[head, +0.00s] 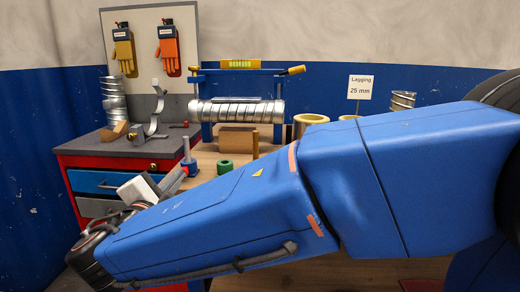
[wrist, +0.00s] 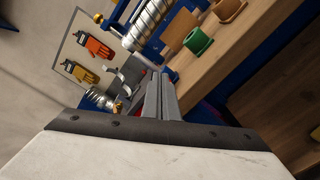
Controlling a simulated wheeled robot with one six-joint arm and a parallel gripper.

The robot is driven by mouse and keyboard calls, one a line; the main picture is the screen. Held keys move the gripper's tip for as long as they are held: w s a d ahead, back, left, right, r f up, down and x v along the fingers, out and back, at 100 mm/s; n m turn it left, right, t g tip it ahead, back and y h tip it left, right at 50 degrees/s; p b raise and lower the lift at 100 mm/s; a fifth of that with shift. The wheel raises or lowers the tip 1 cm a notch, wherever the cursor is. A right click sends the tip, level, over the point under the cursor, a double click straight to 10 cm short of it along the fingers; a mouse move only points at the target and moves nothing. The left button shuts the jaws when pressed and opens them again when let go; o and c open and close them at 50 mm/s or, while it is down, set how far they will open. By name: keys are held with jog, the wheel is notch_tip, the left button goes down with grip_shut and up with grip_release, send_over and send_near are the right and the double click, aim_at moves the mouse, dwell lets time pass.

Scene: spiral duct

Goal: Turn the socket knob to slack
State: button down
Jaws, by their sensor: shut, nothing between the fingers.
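I cannot tell for sure which part is the socket knob. A blue socket (head: 189,166) with an upright grey post stands at the left edge of the wooden bench; no knob shows clearly on it. My gripper (head: 176,178) is low at the left, in front of the bench and beside the drawer cabinet, and looks close to the socket in the picture. In the wrist view my gripper's fingers (wrist: 160,96) are together with nothing between them. They point toward the corner between cabinet and bench. They and my arm hide part of the bench's front.
A spiral duct (head: 238,111) lies across a blue stand at the back of the bench. The red cabinet (head: 69,184) bears a grey bracket (head: 155,118) and ducting.

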jog(key=shift+s, duration=0.2)
jog(key=shift+w+d+f, duration=0.2)
jog(key=shift+w+f, duration=0.25)
jog(key=shift+w, duration=0.55)
jog(key=shift+w+d+f, duration=0.25)
jog(key=shift+w+f, duration=0.15)
jog(key=shift+w, duration=0.6)
jog(key=shift+w+d+f, duration=0.2)
jog(key=shift+w+f, duration=0.25)
jog(key=shift+w, duration=0.55)
jog(key=shift+a+r, duration=0.65)
jog(key=shift+r, duration=0.35)
jog(key=shift+d+r, duration=0.1)
jog(key=shift+r, duration=0.1)
